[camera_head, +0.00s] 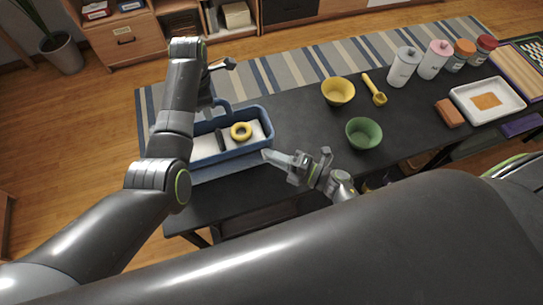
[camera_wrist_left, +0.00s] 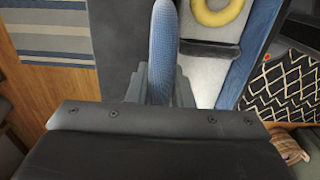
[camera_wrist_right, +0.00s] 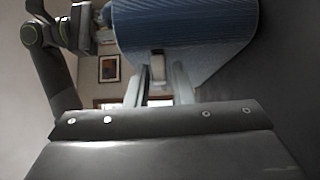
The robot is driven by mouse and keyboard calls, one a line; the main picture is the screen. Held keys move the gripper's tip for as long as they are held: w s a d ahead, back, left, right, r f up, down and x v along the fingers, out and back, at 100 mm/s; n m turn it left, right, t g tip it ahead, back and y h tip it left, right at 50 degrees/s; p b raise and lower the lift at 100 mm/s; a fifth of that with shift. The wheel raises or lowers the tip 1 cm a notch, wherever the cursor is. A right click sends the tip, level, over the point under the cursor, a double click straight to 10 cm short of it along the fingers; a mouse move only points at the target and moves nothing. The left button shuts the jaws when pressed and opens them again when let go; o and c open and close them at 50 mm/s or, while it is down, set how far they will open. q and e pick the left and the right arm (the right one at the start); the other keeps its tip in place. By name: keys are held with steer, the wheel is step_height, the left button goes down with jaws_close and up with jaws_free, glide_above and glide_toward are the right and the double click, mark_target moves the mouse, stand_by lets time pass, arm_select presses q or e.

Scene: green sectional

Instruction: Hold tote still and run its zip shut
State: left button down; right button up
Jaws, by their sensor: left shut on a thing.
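The blue tote (camera_head: 190,172) lies on the dark table at the left, its top open over a pale inside. A yellow ring (camera_head: 241,131) and a dark grey item (camera_head: 220,139) show in it. My left gripper (camera_wrist_left: 162,88) is shut on a blue raised strap or edge of the tote; my arm partly hides this in the head view. My right gripper (camera_head: 282,158) is at the tote's right end. In the right wrist view, its fingers (camera_wrist_right: 160,92) are apart, with a small pale tab (camera_wrist_right: 157,68), perhaps the zip pull, between or just beyond them.
A yellow bowl (camera_head: 338,92), yellow scoop (camera_head: 374,89) and green bowl (camera_head: 363,133) stand right of the tote. Canisters (camera_head: 404,67), a brown block (camera_head: 449,113) and a white tray (camera_head: 487,101) are further right.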

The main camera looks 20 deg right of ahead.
steer(key=shift+o, duration=1.4)
arm_select(q)
steer(key=shift+d, duration=0.1)
arm_select(e)
steer(key=v, duration=1.2)
arm_select(q)
steer(key=c, duration=1.2)
jaws_free()
